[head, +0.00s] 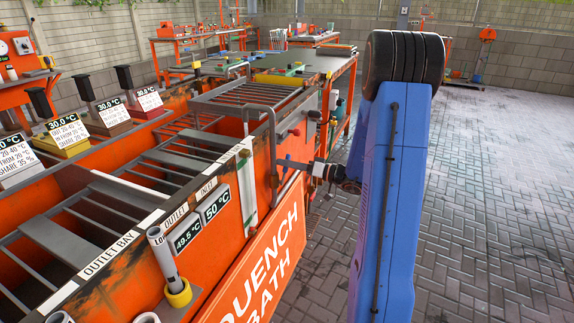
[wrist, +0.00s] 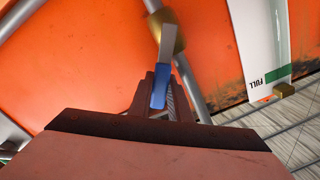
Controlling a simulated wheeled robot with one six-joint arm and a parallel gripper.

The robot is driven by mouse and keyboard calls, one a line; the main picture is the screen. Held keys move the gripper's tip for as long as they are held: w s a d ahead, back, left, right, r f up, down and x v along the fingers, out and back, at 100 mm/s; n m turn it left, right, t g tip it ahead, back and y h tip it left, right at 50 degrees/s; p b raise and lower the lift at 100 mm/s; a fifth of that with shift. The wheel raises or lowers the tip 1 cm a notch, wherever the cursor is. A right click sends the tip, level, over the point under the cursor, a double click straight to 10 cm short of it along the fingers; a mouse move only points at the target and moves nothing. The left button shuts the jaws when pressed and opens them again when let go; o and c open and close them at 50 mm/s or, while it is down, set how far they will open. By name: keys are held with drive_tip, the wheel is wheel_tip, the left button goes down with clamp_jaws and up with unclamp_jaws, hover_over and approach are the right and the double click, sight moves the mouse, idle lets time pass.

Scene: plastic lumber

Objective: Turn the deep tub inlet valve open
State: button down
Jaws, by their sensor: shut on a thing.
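A valve lever with a blue sleeve (wrist: 158,88) sits between the fingers of my gripper (wrist: 161,76) in the wrist view. The gripper is shut on it. The lever's bare metal stem runs up to a brass valve body (wrist: 166,34) on a grey pipe (wrist: 190,82). The lever lies at an angle to the pipe. In the head view my gripper (head: 308,168) reaches from the right to the side of the orange quench bath (head: 225,250). A bit of blue (head: 287,158) shows at its tip. The fingers hide part of the sleeve.
A white level gauge (wrist: 258,45) marked FULL stands right of the valve in the wrist view. Red-handled valves (head: 294,131) sit close to the gripper. A grey pipe (head: 273,140) bends over the bath rim. The paved floor (head: 490,200) at right is clear.

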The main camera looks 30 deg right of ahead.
drive_tip(key=c, duration=1.6)
unclamp_jaws()
drive_tip(key=shift+c, duration=0.2)
